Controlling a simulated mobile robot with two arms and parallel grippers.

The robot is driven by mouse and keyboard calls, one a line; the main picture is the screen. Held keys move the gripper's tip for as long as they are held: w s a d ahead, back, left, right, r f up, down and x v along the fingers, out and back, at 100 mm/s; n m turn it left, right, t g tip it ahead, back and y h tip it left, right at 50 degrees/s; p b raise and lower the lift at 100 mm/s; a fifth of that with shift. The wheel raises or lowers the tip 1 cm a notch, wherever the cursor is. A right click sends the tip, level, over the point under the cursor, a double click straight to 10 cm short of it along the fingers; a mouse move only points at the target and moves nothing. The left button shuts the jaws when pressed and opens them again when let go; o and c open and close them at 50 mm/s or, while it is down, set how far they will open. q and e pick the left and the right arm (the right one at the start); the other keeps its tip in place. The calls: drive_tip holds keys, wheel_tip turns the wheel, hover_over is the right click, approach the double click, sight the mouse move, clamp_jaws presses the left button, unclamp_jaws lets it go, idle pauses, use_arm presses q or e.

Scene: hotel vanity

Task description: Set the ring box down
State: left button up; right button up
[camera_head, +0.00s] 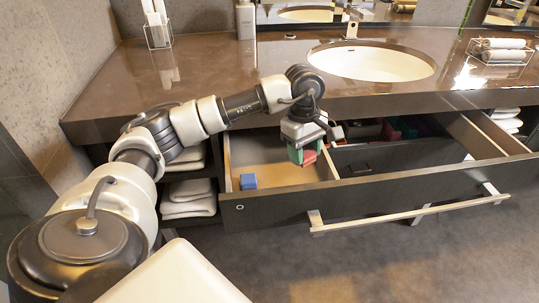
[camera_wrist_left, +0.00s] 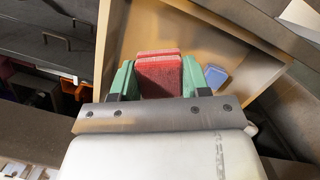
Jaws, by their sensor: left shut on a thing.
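The ring box, a small red box (camera_head: 309,159), is held between the green fingers of my left gripper (camera_head: 304,154). In the left wrist view the red box (camera_wrist_left: 159,72) sits between both green fingers (camera_wrist_left: 158,78), with a line across its top end. The gripper points down over the left compartment of the open drawer (camera_head: 270,207), near the divider on its right. Whether the box touches the compartment floor cannot be told. My right gripper is not in view.
A small blue box (camera_head: 248,181) lies at the front left of the same compartment; the pale floor around it is clear. The right compartment holds several dark and coloured items. The counter (camera_head: 240,65) with a sink (camera_head: 371,62) overhangs the drawer's back.

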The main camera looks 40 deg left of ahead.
use_arm(q)
drive_tip(key=w+a+f+n+b, duration=0.2)
drive_tip(key=a+n, duration=0.1)
hover_over(297, 181)
drive_tip(key=shift+n, duration=0.4)
drive_tip(key=f, duration=0.5)
drive_tip(key=shift+a+f+b, duration=0.25)
drive_tip(key=shift+f+b, duration=0.1)
drive_tip(key=shift+b, duration=0.05)
wheel_tip(297, 181, down, 3)
drive_tip(key=shift+f+t, duration=0.3)
drive_tip(key=shift+f, duration=0.05)
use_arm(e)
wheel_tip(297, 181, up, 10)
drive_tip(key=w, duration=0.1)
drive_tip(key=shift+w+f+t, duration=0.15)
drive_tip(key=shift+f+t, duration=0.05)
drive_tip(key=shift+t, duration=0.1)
use_arm(q)
drive_tip(key=shift+b, duration=0.3)
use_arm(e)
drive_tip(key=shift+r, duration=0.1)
